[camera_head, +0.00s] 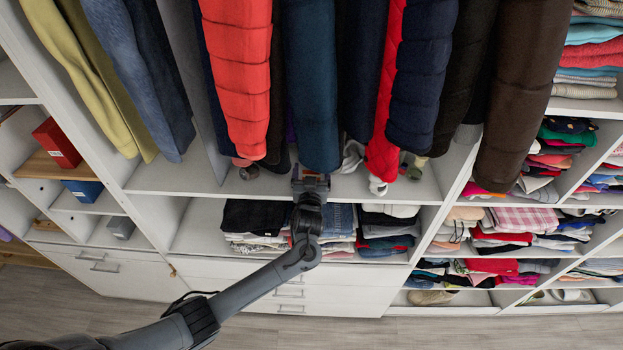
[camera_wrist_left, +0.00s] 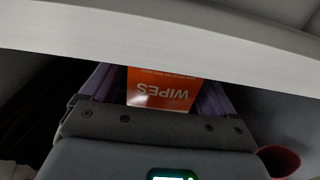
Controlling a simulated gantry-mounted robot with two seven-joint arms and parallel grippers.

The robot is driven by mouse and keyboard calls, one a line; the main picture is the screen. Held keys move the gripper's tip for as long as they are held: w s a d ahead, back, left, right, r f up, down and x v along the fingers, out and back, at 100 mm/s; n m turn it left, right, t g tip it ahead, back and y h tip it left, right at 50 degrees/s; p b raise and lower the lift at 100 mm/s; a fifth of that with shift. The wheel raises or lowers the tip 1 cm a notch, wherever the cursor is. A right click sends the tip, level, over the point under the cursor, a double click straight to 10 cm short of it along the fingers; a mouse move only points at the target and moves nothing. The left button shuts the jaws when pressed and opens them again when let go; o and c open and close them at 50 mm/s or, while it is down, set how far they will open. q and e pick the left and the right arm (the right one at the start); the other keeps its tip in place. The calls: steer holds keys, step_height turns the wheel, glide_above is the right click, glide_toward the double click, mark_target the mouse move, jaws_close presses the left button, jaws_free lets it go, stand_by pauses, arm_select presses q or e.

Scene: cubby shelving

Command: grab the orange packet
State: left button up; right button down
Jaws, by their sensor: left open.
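The orange packet (camera_wrist_left: 163,90) shows in the left wrist view, with the word WIPES upside down on its face. My left gripper (camera_wrist_left: 158,82) is open, with one purple finger on each side of the packet. A pale board crosses in front of the packet's far part and the fingertips, so I cannot tell whether the fingers touch it. In the head view my left gripper (camera_head: 311,182) is at the shelf under the hanging clothes; I cannot clearly make out the packet there. My right gripper is not in view.
The pale board (camera_wrist_left: 120,38) runs close across the wrist view. A dark red round item (camera_wrist_left: 279,160) is at its lower right. Hanging coats (camera_head: 311,90) crowd above the shelf (camera_head: 185,178), several shoes (camera_head: 352,156) stand on it, and folded clothes (camera_head: 258,216) lie below.

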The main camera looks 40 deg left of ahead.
arm_select(q)
steer(key=shift+c, duration=0.4)
steer(key=c, duration=1)
steer(key=shift+o, duration=0.2)
